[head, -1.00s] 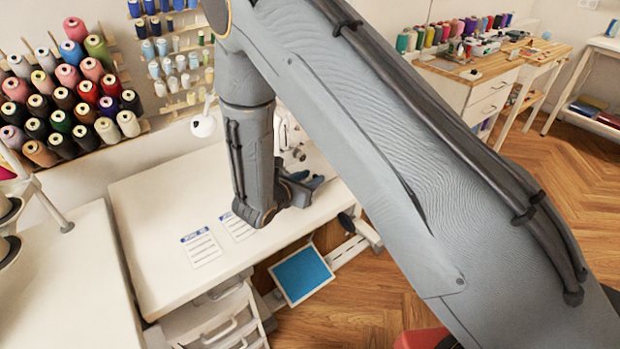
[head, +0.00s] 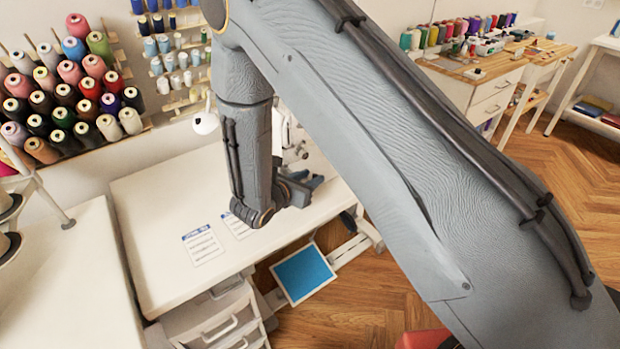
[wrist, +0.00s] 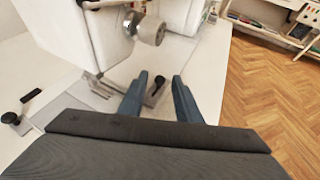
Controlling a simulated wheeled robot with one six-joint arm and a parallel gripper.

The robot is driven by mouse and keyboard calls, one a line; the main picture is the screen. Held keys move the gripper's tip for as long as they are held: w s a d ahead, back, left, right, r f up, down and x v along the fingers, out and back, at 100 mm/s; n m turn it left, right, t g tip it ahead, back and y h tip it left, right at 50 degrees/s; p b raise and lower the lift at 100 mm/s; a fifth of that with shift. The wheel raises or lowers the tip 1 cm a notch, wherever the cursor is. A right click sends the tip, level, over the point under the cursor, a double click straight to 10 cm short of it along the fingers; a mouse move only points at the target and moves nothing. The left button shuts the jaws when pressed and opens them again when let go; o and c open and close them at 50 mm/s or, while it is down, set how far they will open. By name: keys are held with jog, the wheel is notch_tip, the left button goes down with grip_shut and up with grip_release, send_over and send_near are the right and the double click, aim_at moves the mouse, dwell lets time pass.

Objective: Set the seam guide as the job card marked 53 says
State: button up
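The white sewing machine (wrist: 85,35) fills the upper left of the wrist view, with a round grey knob (wrist: 150,31) on its head. A metal plate (wrist: 92,93) lies at its foot. A small dark lever-like part (wrist: 157,86), possibly belonging to the seam guide, shows between the blue fingers of my gripper (wrist: 166,76). The fingers are apart and I see nothing clamped; contact cannot be told. Two printed cards lie on the table in the head view, one nearer (head: 203,246) and one farther (head: 238,223), partly behind my arm. Their numbers are unreadable.
A black knob (wrist: 11,118) and a small dark bar (wrist: 31,95) sit left on the white table (head: 165,203). Thread racks (head: 75,85) stand behind. Wooden floor (wrist: 265,85) lies beyond the table's right edge.

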jog(key=b+v, duration=0.1)
jog(key=v, duration=0.7)
dwell(0.5)
jog(key=s+d+r+m+g+h, duration=0.1)
jog(key=s+d+r+m+g, duration=0.1)
jog(key=s+d+m+g, duration=0.55)
jog(key=s+d+r+m+g, duration=0.25)
jog(key=d+m, duration=0.25)
jog(key=d, duration=0.6)
jog(key=s+d+r+m+y, duration=0.1)
jog(key=s+r+m+y, duration=0.3)
jog(key=m, duration=1.2)
jog(key=s+y, duration=0.4)
jog(key=s, duration=0.1)
jog(key=shift+d+r+m+g, duration=0.25)
jog(key=shift+d+m+g, duration=0.1)
jog(key=shift+d+g, duration=0.05)
